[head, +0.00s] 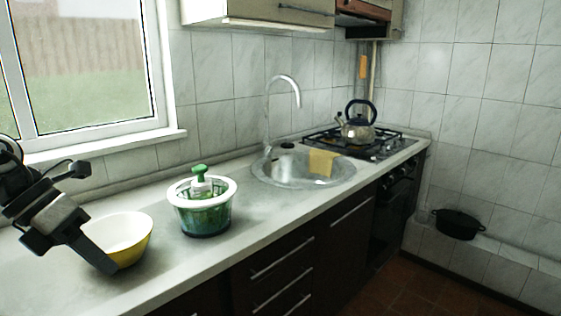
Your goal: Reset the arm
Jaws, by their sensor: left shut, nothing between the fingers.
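My left gripper (108,266) comes in from the left, low over the counter. Its fingers are shut with nothing between them. The fingertips show in front of the yellow bowl's left side; I cannot tell if they touch it. The bowl (133,240) is white inside and stands upright on the counter. My right gripper is not in view.
A green salad spinner (203,208) with a white rim stands right of the bowl. Beyond are a round sink (300,174) with a yellow cloth (322,162), a stove (378,146) and a kettle (358,128). A black pot (457,224) sits on a tiled ledge.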

